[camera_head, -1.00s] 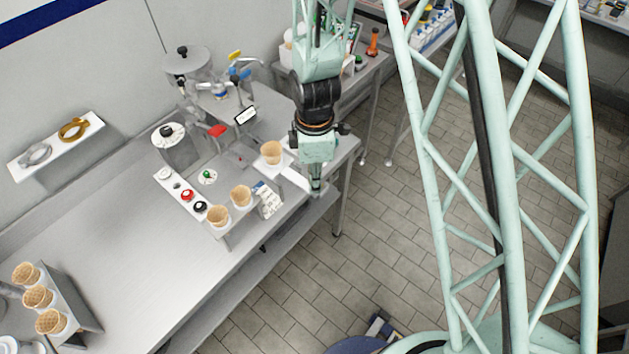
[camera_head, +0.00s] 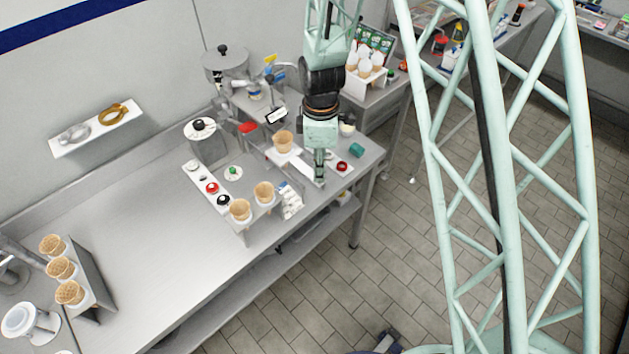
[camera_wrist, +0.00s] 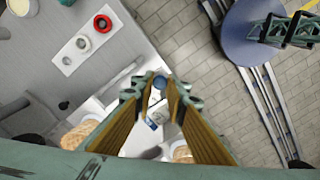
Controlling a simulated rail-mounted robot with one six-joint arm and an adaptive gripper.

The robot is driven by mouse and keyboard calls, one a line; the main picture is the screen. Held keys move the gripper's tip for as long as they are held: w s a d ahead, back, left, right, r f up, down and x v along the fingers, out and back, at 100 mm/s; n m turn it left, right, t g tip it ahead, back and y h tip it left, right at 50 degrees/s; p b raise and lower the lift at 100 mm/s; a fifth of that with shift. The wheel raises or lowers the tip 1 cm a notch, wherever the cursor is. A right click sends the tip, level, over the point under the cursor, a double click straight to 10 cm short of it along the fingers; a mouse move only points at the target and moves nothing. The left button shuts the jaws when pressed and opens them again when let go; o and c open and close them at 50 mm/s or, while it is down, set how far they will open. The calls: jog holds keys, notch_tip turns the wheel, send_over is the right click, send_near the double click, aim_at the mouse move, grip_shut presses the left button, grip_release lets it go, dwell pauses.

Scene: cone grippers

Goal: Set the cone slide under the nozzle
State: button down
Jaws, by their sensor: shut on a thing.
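The white cone slide (camera_head: 308,171) lies along the machine's right side, with one waffle cone (camera_head: 283,141) upright on its inner end. My gripper (camera_head: 320,178) points down at the slide's outer end and is shut on it. In the wrist view my gripper (camera_wrist: 158,92) has both fingers close around a small blue round knob (camera_wrist: 160,82). The pale slide (camera_wrist: 95,106) shows left of the fingers, with part of a cone (camera_wrist: 80,134) near the lower left. The nozzle cannot be made out clearly among the machine's parts behind the cone.
Two cones (camera_head: 263,192) (camera_head: 240,210) stand in a holder at the bench's front edge, beside a printed card (camera_head: 291,200). A white strip with a red ring (camera_head: 342,166) lies right of my gripper. More cones (camera_head: 61,268) stand far left. The middle bench (camera_head: 140,215) is clear.

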jog(key=shift+w+a, duration=0.2)
jog(key=shift+a, duration=0.05)
jog(key=c, duration=2.6)
grip_release()
jog(key=shift+o, duration=0.2)
jog(key=shift+r, duration=0.2)
notch_tip(320, 180, up, 12)
jog(key=shift+f, duration=0.2)
